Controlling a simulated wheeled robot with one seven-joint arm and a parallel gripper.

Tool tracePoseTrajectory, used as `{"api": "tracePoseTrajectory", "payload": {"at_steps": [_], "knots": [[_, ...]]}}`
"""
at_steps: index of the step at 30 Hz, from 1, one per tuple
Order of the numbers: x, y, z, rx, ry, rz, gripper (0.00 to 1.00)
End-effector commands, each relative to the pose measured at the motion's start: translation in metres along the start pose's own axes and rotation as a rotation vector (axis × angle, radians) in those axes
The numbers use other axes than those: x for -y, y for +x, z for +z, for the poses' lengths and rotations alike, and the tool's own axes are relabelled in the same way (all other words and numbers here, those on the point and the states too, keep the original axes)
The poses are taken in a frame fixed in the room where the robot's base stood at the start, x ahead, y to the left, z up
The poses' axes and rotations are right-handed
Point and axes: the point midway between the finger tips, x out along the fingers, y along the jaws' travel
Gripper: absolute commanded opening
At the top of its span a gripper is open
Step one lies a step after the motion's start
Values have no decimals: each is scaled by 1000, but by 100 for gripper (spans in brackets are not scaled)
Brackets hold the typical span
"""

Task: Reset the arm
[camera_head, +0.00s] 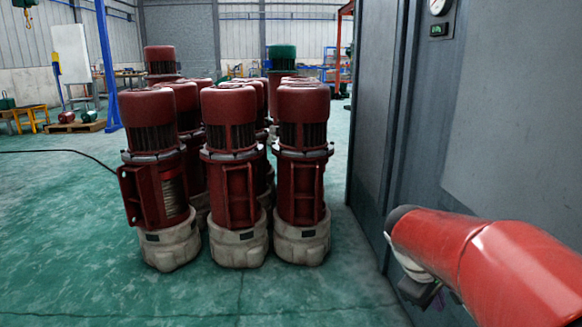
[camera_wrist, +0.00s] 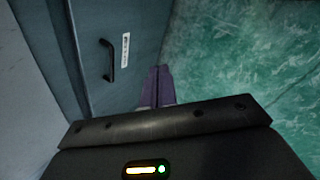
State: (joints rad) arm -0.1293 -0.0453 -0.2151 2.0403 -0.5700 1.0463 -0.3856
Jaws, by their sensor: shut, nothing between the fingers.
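My gripper shows in the wrist view (camera_wrist: 157,88), with its two purple-grey fingers together and nothing between them. It points toward the green floor beside a grey cabinet door. The door has a black handle (camera_wrist: 107,60) and a white label, to the left of the fingers. In the head view my red arm (camera_head: 480,255) reaches in from the right edge, in front of the grey cabinet (camera_head: 510,130).
Several red hoist motors with pale bases (camera_head: 232,175) stand in a cluster left of the cabinet. A green-topped one (camera_head: 282,54) stands behind. A black cable (camera_head: 60,152) lies on the floor at left. The green floor (camera_head: 70,250) in front and left is clear.

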Motion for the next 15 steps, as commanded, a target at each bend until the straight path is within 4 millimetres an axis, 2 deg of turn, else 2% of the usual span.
{"api": "tracePoseTrajectory", "payload": {"at_steps": [1, 6, 12, 15], "knots": [[15, -16, 12, -65, 74, -34, 0], [72, -57, 40, -251, 310, -160, 0], [131, -87, 64, -412, 541, -289, 0], [150, -94, 70, -457, 613, -331, 0]]}}
